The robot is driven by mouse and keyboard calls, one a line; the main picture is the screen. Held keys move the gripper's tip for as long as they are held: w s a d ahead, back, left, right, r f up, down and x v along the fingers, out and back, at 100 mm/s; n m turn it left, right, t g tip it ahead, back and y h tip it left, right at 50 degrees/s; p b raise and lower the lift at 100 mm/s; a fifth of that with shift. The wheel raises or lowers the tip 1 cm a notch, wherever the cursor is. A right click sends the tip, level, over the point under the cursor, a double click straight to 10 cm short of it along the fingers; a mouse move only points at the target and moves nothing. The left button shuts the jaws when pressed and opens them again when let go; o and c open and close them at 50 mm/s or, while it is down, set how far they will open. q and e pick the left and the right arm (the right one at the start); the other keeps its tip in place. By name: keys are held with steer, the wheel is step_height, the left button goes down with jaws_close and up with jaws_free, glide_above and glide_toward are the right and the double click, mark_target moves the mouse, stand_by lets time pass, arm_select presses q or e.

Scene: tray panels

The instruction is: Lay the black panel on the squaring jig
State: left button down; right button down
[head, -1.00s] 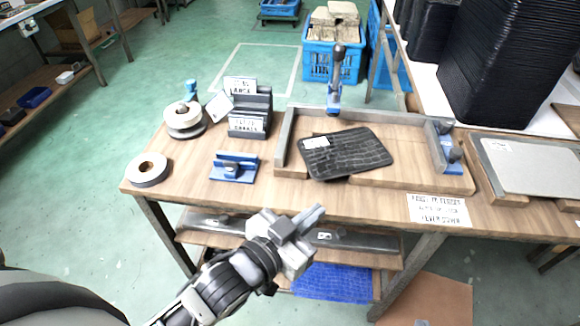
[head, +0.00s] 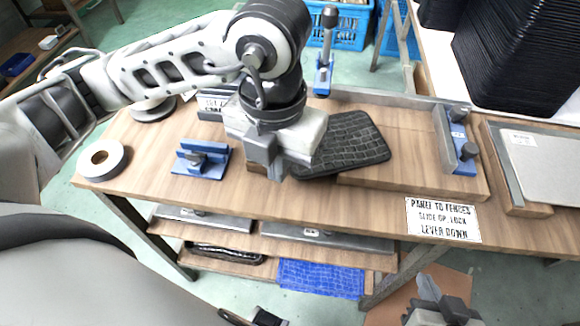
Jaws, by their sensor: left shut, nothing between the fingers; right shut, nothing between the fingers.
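The black panel (head: 352,143), with a crocodile-like texture, lies skewed on the squaring jig (head: 420,176), a wooden board with metal fences. It sits apart from the right fence. My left gripper (head: 266,172) is shut and empty, pointing down at the panel's left end and the jig's left side. It hides that end and the left fence; I cannot tell whether it touches the panel. My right gripper (head: 432,292) is shut and empty, low at the bottom edge, in front of the bench.
A blue fixture (head: 202,160) and a tape roll (head: 102,159) are at the left. A grey panel (head: 550,165) lies at the right, near black stacks (head: 515,60).

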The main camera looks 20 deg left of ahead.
arm_select(q)
glide_toward(290, 195)
steer(key=s+f, duration=0.4)
steer(key=f, duration=0.1)
steer(key=shift+f+b, duration=0.1)
steer(key=shift+b, duration=0.3)
steer(key=w, duration=0.3)
steer(key=shift+w+p, duration=0.1)
steer(key=shift+p, duration=0.3)
steer(key=shift+w+f, duration=0.1)
steer(key=shift+w, duration=0.35)
